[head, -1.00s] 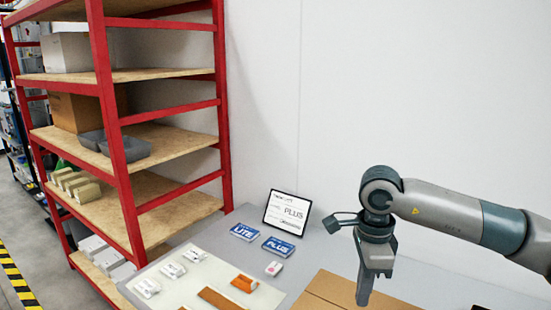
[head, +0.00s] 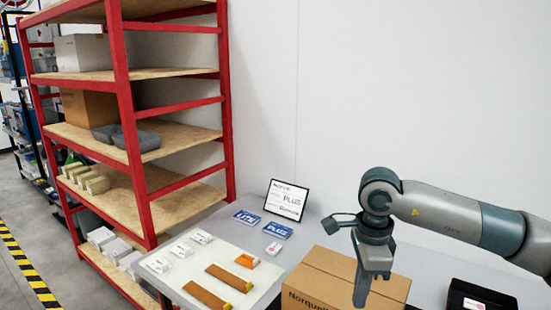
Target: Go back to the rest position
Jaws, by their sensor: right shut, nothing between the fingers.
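My right gripper (head: 363,290) hangs from my right arm, pointing down, in the right part of the head view. Its fingers are shut with nothing between them. It is in front of a closed cardboard box (head: 330,270), which it partly covers; I cannot tell the gap between them. My left gripper does not show.
A grey table (head: 315,232) carries a pale mat (head: 207,262) with several small parts, blue LITE (head: 247,217) and PLUS (head: 279,230) boxes, a sign (head: 287,199) and a black tray (head: 483,292). A red shelf rack (head: 135,150) stands left. White wall behind.

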